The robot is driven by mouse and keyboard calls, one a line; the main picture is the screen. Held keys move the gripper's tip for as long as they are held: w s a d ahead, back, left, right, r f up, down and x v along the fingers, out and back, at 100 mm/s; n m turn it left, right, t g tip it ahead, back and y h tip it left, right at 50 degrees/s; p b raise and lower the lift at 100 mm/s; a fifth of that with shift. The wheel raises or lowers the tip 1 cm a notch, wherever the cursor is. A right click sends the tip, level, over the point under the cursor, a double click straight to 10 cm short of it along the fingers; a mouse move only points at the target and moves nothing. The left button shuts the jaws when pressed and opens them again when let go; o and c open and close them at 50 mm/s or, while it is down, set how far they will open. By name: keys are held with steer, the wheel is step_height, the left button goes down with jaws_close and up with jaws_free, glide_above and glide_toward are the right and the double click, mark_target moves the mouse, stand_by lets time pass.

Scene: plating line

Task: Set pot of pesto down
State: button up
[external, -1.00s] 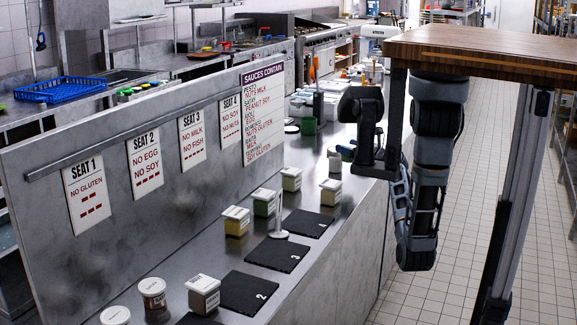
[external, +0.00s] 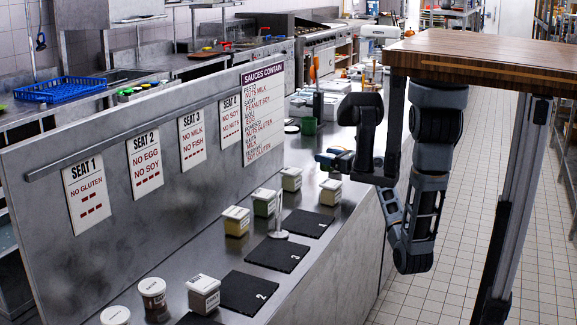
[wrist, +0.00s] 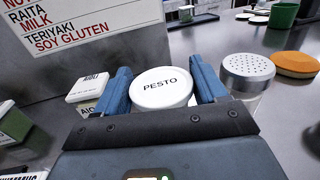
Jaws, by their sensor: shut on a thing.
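The pot of pesto (wrist: 160,90) has a round white lid marked PESTO and sits between the two blue fingers of my gripper (wrist: 162,84) in the wrist view. My gripper is shut on it. In the external view my gripper (external: 332,160) is over the far part of the steel counter (external: 190,262), and the pot there is hard to make out. Whether the pot's base touches the counter is hidden. The sauces sign (external: 264,115) on the upright panel lists allergens, and it also shows in the wrist view (wrist: 75,25).
A metal-topped shaker (wrist: 247,70) stands close right of the pot, with an orange round thing (wrist: 296,65) beyond. A box marked AIOLI (wrist: 92,88) is close left. A green cup (external: 309,126) stands farther back. Black numbered mats (external: 248,291) and labelled pots (external: 236,222) line the nearer counter.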

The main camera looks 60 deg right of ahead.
mark_target(332, 170)
steer(key=shift+w+a+f, duration=0.25)
steer(key=shift+w+f, duration=0.15)
steer(key=shift+f+b, duration=0.4)
steer(key=shift+f, duration=1.45)
steer(key=shift+f, duration=0.1)
steer(key=o, duration=1.1)
steer(key=shift+s, duration=0.1)
steer(key=s, duration=0.4)
steer(key=s+a, duration=0.1)
steer(key=s, duration=0.2)
steer(key=s+a+b, duration=0.1)
steer(key=s, duration=0.3)
steer(key=shift+s+a, duration=0.2)
steer(key=shift+s, duration=0.1)
